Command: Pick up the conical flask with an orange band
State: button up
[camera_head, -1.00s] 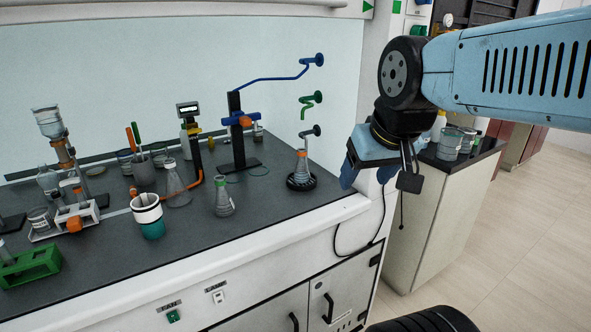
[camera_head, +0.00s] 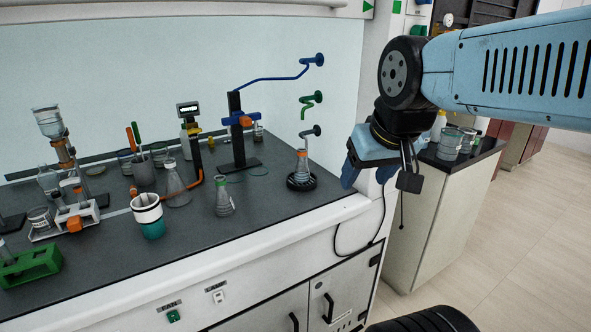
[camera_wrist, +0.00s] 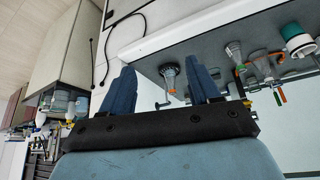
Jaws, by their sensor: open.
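A conical flask with an orange band (camera_head: 302,164) at its neck stands upright in a black ring base (camera_head: 301,183) near the right end of the dark bench. In the wrist view the flask (camera_wrist: 169,82) shows beyond and between my two blue fingers, nearer the right one. My gripper (camera_head: 368,176) is open and empty, in the air to the right of the flask and past the bench's right end. It also shows in the wrist view (camera_wrist: 161,70). The flask is apart from the fingers.
Another conical flask (camera_head: 224,197) and a larger one (camera_head: 177,187) stand to the left. A green valve outlet (camera_head: 312,99) and a grey one (camera_head: 314,131) project above the banded flask. A teal-and-white container (camera_head: 150,222) stands near the front edge. A side cabinet (camera_head: 440,205) is at right.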

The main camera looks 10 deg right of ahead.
aim_at(302, 175)
jog(key=z, duration=1.6)
jog(key=k, duration=1)
jog(key=u, duration=1.45)
jog(key=i, duration=1)
